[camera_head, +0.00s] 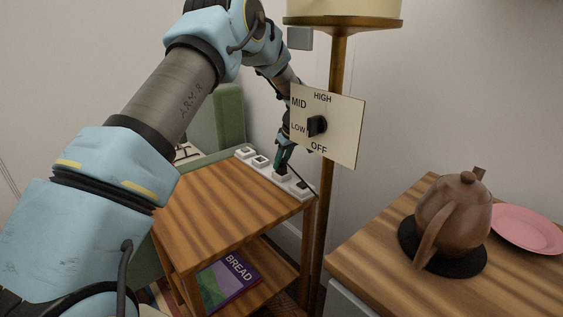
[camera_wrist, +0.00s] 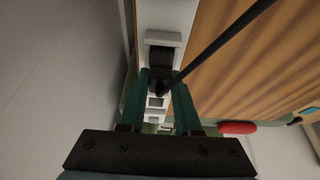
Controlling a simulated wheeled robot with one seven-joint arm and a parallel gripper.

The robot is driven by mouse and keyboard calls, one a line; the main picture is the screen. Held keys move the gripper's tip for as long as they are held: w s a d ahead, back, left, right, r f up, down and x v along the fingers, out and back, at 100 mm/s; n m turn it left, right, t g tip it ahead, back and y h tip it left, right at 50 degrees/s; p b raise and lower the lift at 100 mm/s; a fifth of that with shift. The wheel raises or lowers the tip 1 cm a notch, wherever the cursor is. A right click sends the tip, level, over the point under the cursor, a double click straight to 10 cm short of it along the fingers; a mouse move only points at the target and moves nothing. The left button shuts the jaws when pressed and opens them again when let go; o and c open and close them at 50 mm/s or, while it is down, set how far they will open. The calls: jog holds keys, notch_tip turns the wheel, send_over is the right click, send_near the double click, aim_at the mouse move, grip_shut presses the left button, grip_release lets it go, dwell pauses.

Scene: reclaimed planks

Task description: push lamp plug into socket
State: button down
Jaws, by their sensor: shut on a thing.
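My gripper (camera_head: 283,160) is shut on a dark plug (camera_wrist: 160,78), which sits between its two teal fingers in the wrist view. A dark cord (camera_wrist: 215,48) runs from the plug toward the upper right. The plug is at a white socket strip (camera_head: 245,153) along the back edge of the wooden side table (camera_head: 210,195). I cannot tell whether its prongs are in a socket. Open sockets (camera_wrist: 155,103) show beyond it in the wrist view.
A switch panel (camera_head: 345,140) marked HIGH, MID, LOW and OFF hangs close to my gripper's right. A BREAD book (camera_head: 230,280) lies on the lower shelf. A second wooden table (camera_head: 380,240) at right holds a brown teapot (camera_head: 455,215) and a pink plate (camera_head: 525,228). The side table's top is mostly clear.

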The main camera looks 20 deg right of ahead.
jog(key=shift+f+b, duration=0.5)
jog(key=shift+f, duration=0.1)
dwell(0.3)
jog(key=c, duration=0.5)
grip_release()
